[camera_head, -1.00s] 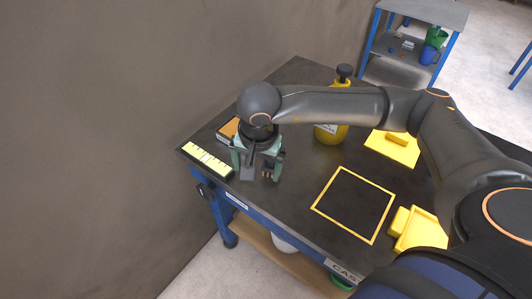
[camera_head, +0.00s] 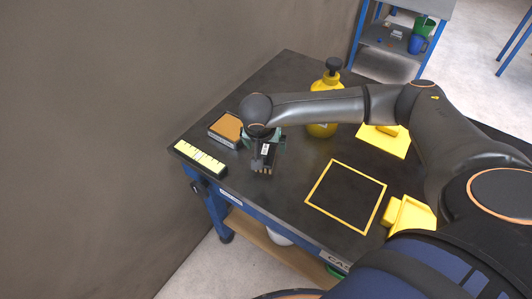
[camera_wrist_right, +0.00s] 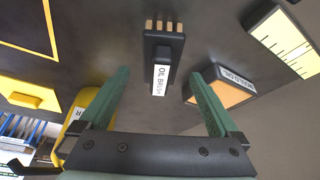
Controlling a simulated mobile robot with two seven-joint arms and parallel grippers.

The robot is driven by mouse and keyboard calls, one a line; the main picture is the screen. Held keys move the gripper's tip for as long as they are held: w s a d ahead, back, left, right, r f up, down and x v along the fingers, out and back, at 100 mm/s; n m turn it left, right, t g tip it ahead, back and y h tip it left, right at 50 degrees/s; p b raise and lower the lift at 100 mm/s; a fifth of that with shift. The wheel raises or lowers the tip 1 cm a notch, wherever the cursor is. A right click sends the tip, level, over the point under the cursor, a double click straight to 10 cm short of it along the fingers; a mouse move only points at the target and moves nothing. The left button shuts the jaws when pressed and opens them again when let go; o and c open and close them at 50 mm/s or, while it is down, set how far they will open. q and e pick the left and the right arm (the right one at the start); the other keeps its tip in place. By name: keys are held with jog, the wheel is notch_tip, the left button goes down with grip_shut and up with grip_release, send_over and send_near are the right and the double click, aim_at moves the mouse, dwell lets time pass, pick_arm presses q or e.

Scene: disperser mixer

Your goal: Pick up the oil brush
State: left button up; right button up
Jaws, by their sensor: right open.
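The oil brush is a dark block with pale tan bristles and a white label reading "OIL BRUSH". It lies on the dark table in the head view (camera_head: 265,157) and shows in the right wrist view (camera_wrist_right: 163,50). My right gripper, with green fingers, is over the brush in the head view (camera_head: 264,141). In the right wrist view its fingers (camera_wrist_right: 160,76) are wide apart and empty, one on each side of the brush's label end. The brush's far end is partly hidden by my wrist in the head view. My left gripper is not in view.
An orange-topped box (camera_head: 226,128) stands close left of the gripper, with a black-and-yellow strip (camera_head: 200,157) at the table edge. A yellow bottle (camera_head: 322,130) stands behind to the right. The yellow-framed square (camera_head: 345,197) is empty. Yellow holders (camera_head: 408,215) lie further right.

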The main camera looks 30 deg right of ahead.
jog(key=shift+x, duration=1.25)
grip_shut()
jog(key=shift+r, duration=0.15)
jog(key=shift+w+r, duration=0.1)
jog(key=shift+r, duration=0.5)
jog(key=s+a+r+b, duration=0.2)
jog(key=s+a+r, duration=0.4)
jog(key=s+r, duration=0.5)
jog(key=shift+s+r, duration=0.35)
jog(key=shift+s, duration=0.6)
jog(key=c, duration=0.6)
grip_release()
jog(key=shift+c, duration=0.2)
jog(key=c, duration=0.6)
